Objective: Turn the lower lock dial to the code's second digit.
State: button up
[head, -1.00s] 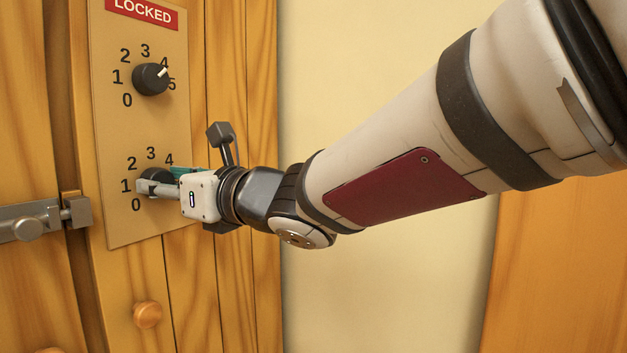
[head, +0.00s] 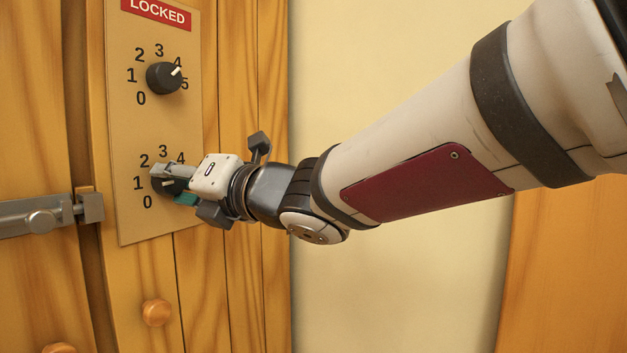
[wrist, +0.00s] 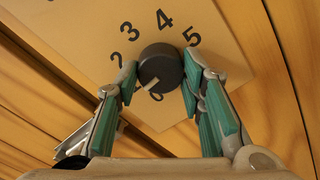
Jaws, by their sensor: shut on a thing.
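The lower lock dial (head: 169,189) is a round black knob with a white pointer mark, on a tan panel (head: 150,222). Printed digits ring it. My gripper (head: 166,178) is shut on this dial, one finger on each side. In the wrist view the dial (wrist: 160,66) sits between the green-padded fingertips (wrist: 159,75). Its pointer there aims down and left, between the 0 and the side of the 2.
The upper dial (head: 163,78) has its pointer aimed up and right, near the 4. A red LOCKED sign (head: 157,12) tops the panel. A metal bolt (head: 40,218) is at the left and a round wooden knob (head: 156,312) below. The plain wall (head: 400,80) is at the right.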

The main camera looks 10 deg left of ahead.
jog(key=m+p, duration=0.1)
jog(key=m, duration=0.3)
jog(key=shift+m, duration=0.4)
jog(key=m+p, duration=0.2)
jog(key=m, duration=0.3)
jog(key=m+p, duration=0.2)
jog(key=m, duration=0.3)
jog(key=m+p, duration=0.3)
jog(key=m, duration=0.1)
jog(key=shift+m, duration=0.3)
jog(key=m+p, duration=0.3)
jog(key=m, duration=0.1)
jog(key=m+p, duration=0.3)
jog(key=m, duration=0.2)
jog(key=shift+p, duration=0.35)
jog(key=m+p, duration=0.4)
jog(key=m, duration=0.1)
jog(key=shift+m+p, duration=1.2)
jog(key=shift+m, duration=0.5)
jog(key=shift+f, duration=0.1)
